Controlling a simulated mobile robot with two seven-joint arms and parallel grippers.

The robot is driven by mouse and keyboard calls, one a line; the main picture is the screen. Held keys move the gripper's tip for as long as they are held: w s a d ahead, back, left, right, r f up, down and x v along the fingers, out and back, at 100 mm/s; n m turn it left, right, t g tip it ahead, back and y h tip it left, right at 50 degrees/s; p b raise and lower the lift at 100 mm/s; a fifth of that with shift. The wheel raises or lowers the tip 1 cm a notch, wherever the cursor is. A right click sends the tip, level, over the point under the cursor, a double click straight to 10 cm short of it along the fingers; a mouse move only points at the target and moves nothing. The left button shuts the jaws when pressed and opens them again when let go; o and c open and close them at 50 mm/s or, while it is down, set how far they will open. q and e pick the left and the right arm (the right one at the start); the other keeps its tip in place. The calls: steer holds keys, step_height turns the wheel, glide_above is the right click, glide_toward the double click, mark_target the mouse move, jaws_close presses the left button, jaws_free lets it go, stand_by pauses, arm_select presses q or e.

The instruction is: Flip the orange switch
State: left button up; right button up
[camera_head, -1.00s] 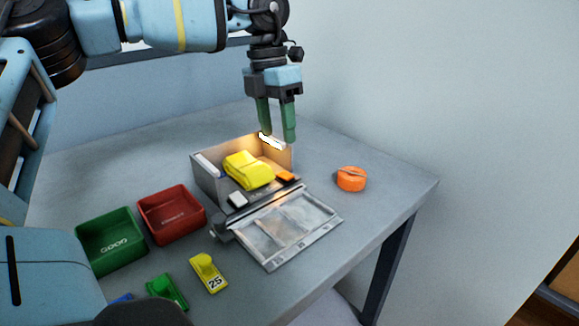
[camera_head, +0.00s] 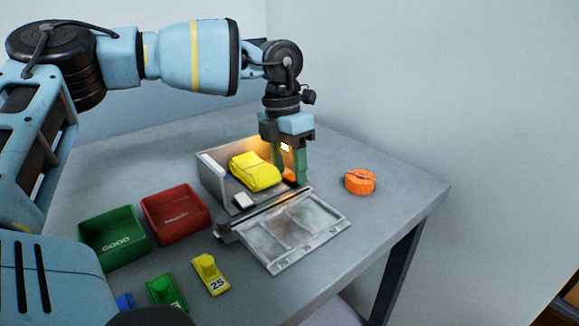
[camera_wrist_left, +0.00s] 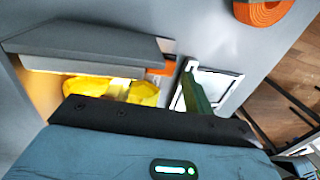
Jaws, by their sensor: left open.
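A small orange piece, which looks like the orange switch (camera_head: 289,176), sits at the right front corner of the open grey box (camera_head: 211,184). My left gripper (camera_head: 292,174) points down at that corner, with its green fingers apart and nothing seen between them. The fingers partly cover the orange piece in the head view, and I cannot tell whether they touch it. In the left wrist view a bit of orange (camera_wrist_left: 160,70) shows beside one green finger (camera_wrist_left: 195,97); the other finger is not clear. My right gripper is not in view.
A folded yellow strap (camera_head: 256,172) lies in the lit box. A grey hinged panel (camera_head: 296,232) lies open in front. An orange strap roll (camera_head: 360,181) stands right. Red (camera_head: 174,215) and green (camera_head: 113,238) trays and a yellow tag block (camera_head: 211,276) are left and front.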

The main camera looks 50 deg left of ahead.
mark_target(289, 176)
arm_select(q)
steer(key=c, duration=1)
steer(key=shift+d+y, duration=0.25)
steer(key=shift+y, duration=0.45)
steer(key=o, duration=1)
step_height(289, 176, up, 8)
steer(key=shift+a+p, duration=0.15)
steer(key=shift+p, duration=0.2)
steer(key=shift+f, duration=0.1)
